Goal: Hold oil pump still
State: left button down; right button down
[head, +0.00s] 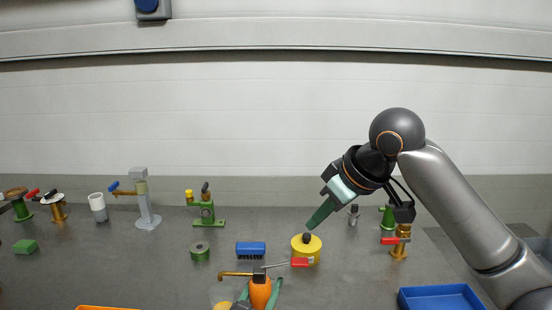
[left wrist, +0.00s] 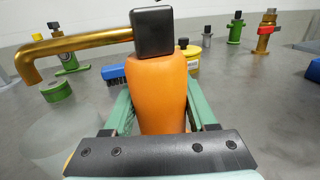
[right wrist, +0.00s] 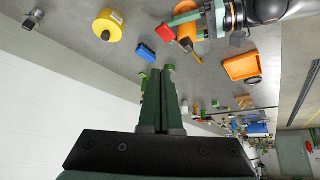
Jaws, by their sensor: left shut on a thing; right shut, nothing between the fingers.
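The oil pump has an orange body (head: 260,293), a black head and a brass spout that points left in the head view. It stands out large in the left wrist view (left wrist: 160,92). A thin metal lever with a red grip (head: 300,262) appears to extend right from its head. My left gripper (head: 261,292) is shut around the orange body, one green finger on each side. The pump's base is hidden by the gripper. My right gripper (head: 312,224) is shut and empty, raised above the bench behind and right of the pump; its fingers meet in the right wrist view (right wrist: 160,75).
A yellow round container (head: 306,252) stands just behind the red grip. A blue brush (head: 251,249) and a green ring (head: 200,252) lie to the left. A blue tray (head: 441,297) is at right, an orange tray (right wrist: 243,68) at the front. Several fixtures line the back.

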pick_arm(q)
jog(key=shift+s+f, duration=0.1)
jog(key=shift+f, duration=0.4)
pick_arm(e)
jog(key=s+d+r, duration=0.2)
jog(key=d+r, duration=0.1)
jog(key=d, duration=0.1)
jog(key=shift+s+d+r, duration=0.15)
jog(key=shift+d+r, duration=0.05)
jog(key=shift+r, duration=0.05)
pick_arm(q)
jog(key=shift+r+p, duration=0.4)
pick_arm(e)
jog(key=shift+r, duration=0.35)
pick_arm(q)
jog(key=shift+r, duration=0.3)
jog(key=shift+r+p, duration=0.2)
jog(key=shift+p, duration=0.1)
pick_arm(e)
jog(key=shift+r, duration=0.25)
pick_arm(q)
jog(key=shift+r, duration=0.1)
